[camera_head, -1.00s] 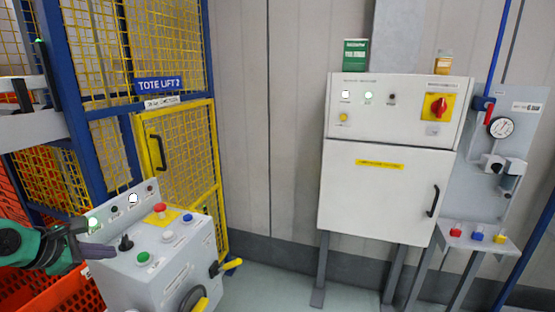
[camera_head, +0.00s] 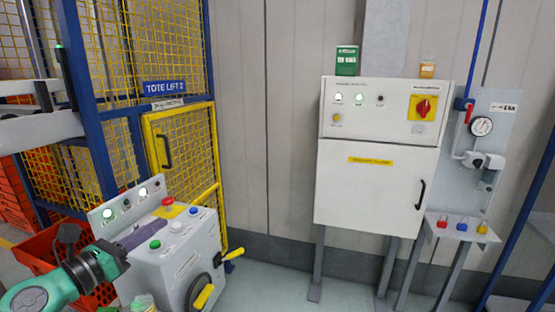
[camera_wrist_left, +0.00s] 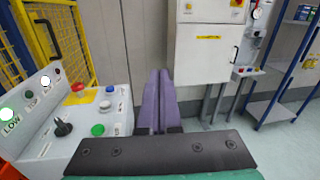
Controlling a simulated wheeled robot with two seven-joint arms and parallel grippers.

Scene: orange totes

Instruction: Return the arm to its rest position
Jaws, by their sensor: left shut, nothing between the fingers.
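My left arm, green and dark grey, comes in from the lower left in the head view. My left gripper (camera_head: 140,235) is shut and empty, its purple fingers in front of or over the grey control console (camera_head: 182,262). In the left wrist view the two purple fingers (camera_wrist_left: 158,72) lie together and point toward the wall, to the right of the console (camera_wrist_left: 95,150). The fingers hide part of the console's top in the head view. My right gripper is not in view.
The console has a red button (camera_head: 168,201), a green button (camera_head: 155,244) and a yellow-handled lever. Behind it stands the yellow mesh gate (camera_head: 190,150). A white cabinet (camera_head: 370,190) stands against the wall. Orange totes (camera_head: 45,245) are at left. Floor between console and cabinet is clear.

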